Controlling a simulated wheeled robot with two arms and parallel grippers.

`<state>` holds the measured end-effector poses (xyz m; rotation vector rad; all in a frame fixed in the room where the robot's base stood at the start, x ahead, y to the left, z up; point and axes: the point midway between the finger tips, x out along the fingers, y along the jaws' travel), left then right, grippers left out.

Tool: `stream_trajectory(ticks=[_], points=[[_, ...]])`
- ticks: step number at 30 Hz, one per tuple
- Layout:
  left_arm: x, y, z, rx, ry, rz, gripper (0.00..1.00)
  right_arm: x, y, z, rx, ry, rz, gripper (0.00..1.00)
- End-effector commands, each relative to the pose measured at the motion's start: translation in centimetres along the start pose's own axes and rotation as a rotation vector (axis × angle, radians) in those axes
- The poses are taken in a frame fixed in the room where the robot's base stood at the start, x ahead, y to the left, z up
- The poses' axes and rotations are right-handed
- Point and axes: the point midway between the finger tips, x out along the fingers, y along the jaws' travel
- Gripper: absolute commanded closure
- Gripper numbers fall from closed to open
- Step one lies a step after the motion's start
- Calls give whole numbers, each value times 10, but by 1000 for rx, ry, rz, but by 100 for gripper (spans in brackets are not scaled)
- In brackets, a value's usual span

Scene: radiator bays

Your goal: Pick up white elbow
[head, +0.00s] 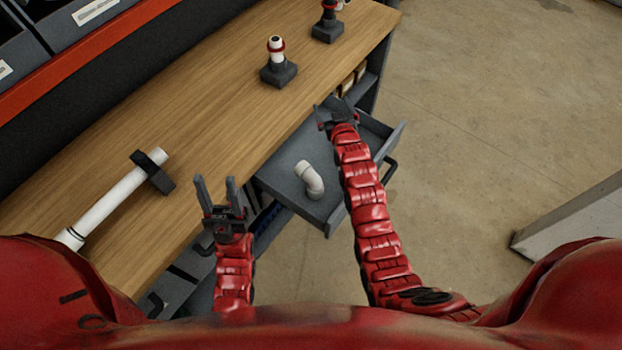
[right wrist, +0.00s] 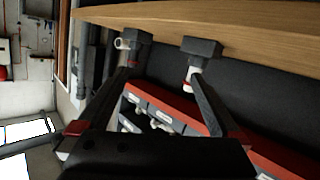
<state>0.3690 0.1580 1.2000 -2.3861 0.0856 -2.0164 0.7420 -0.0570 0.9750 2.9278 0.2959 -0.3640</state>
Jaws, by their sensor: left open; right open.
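The white elbow (head: 309,180) lies in an open grey drawer (head: 283,172) that sticks out from under the workbench in the head view. My left gripper (head: 216,183) is open and empty, to the left of the drawer near the bench's front edge. My right gripper (head: 335,107) is open and empty, beyond the elbow, above the far part of the drawer. Its fingers also show in the right wrist view (right wrist: 160,95), with bench fittings behind them. The elbow is not seen in the right wrist view.
A wooden workbench (head: 200,110) carries a white pipe (head: 110,207) in a dark holder and two dark blocks with white and red fittings (head: 278,65). Bins stand at the back left. A grey panel (head: 575,215) stands at the right. The floor between is clear.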

Motion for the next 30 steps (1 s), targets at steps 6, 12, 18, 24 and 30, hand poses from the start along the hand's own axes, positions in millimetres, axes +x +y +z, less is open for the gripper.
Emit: stream_trajectory(ticks=[6,12,18,24,30], points=[[0,0,0,0,0,0,50,5,-50,52,-89,-533,-155,0],[0,0,0,0,0,0,50,-49,-78,74,-174,-966,-287,0],[0,0,0,0,0,0,50,-97,-87,73,-224,-1209,-362,0],[-11,0,2,0,0,0,50,-107,-90,83,-236,-1266,-380,0],[-44,2,7,0,0,0,50,-98,-95,116,-235,-1263,-379,0]])
